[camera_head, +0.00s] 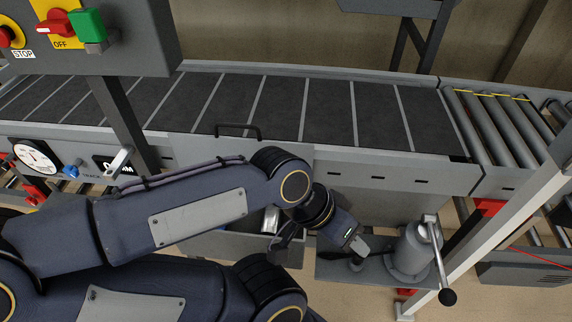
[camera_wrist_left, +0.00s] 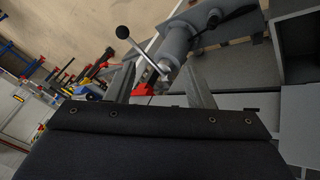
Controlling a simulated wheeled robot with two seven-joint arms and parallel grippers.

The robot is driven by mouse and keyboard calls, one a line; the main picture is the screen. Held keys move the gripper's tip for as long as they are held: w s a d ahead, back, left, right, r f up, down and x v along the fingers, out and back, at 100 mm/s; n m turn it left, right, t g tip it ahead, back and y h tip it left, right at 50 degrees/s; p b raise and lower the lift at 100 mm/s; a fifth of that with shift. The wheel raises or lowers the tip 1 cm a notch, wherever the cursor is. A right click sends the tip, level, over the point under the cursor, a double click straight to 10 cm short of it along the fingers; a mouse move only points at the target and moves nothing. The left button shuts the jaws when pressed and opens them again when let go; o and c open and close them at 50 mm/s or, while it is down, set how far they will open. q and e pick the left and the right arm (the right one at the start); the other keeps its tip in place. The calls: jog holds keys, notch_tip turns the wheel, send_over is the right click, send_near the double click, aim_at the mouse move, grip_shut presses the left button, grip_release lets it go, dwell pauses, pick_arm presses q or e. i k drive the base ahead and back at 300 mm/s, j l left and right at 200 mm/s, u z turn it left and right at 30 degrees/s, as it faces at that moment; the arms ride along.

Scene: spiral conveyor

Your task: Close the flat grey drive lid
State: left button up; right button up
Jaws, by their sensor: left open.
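A flat grey panel with a black bar handle (camera_head: 237,131) at its top edge stands upright against the conveyor's side in the head view. I take this panel (camera_head: 295,160) for the drive lid. Below it is an open grey box (camera_head: 232,243) with a silvery part (camera_head: 270,218) inside, largely hidden by my arm. My left gripper (camera_head: 357,262) is right of the box, below the panel, apart from the handle. In the wrist view its two fingers (camera_wrist_left: 160,88) are spread with nothing between them. My right gripper is not seen.
A grey cylinder with a crank lever (camera_head: 412,250) stands on a shelf right of my left gripper; it also shows in the wrist view (camera_wrist_left: 177,42). A pale post (camera_head: 490,215) slants at the right. The control box (camera_head: 140,45) hangs upper left. The belt (camera_head: 275,105) is empty.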

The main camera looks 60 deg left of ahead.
aim_at(188, 149)
jog(key=u, duration=2.4)
